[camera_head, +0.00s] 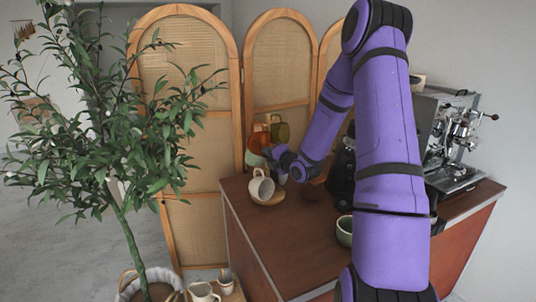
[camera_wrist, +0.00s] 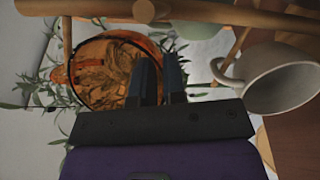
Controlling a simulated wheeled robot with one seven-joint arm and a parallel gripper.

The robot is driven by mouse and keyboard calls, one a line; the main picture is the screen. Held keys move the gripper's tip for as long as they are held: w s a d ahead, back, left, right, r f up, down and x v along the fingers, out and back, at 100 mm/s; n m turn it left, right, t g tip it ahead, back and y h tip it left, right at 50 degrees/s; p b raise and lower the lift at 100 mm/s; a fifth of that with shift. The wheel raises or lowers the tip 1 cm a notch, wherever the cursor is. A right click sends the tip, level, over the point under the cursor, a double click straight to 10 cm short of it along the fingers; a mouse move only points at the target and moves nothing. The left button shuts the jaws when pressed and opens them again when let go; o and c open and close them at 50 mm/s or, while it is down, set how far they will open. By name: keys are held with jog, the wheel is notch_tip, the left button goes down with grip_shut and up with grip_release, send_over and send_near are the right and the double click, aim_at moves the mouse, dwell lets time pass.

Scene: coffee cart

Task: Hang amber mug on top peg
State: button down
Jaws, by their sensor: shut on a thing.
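The amber mug (camera_wrist: 108,72) is see-through orange glass with a dark rim, and its open mouth faces the wrist camera. It looks like the orange-brown shape (camera_head: 257,142) in the head view. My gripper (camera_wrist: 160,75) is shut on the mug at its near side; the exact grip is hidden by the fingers. The wooden mug rack's post (camera_wrist: 230,13) runs across the top of the wrist view. A round peg end (camera_wrist: 143,11) shows close to the mug. I cannot tell whether the handle touches a peg.
A cream mug (camera_wrist: 285,78) hangs low on the rack, also seen in the head view (camera_head: 262,187). A pale green mug (camera_wrist: 196,29) is behind the post. An olive-brown shape (camera_head: 282,132) stands beside the amber mug. The rack's round base is on the counter (camera_head: 285,245).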

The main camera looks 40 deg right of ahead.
dwell(0.4)
jog(key=c, duration=1.1)
grip_release()
jog(key=s, duration=1)
jog(key=shift+s+r, duration=0.35)
jog(key=shift+s, duration=0.05)
jog(key=shift+d, duration=0.1)
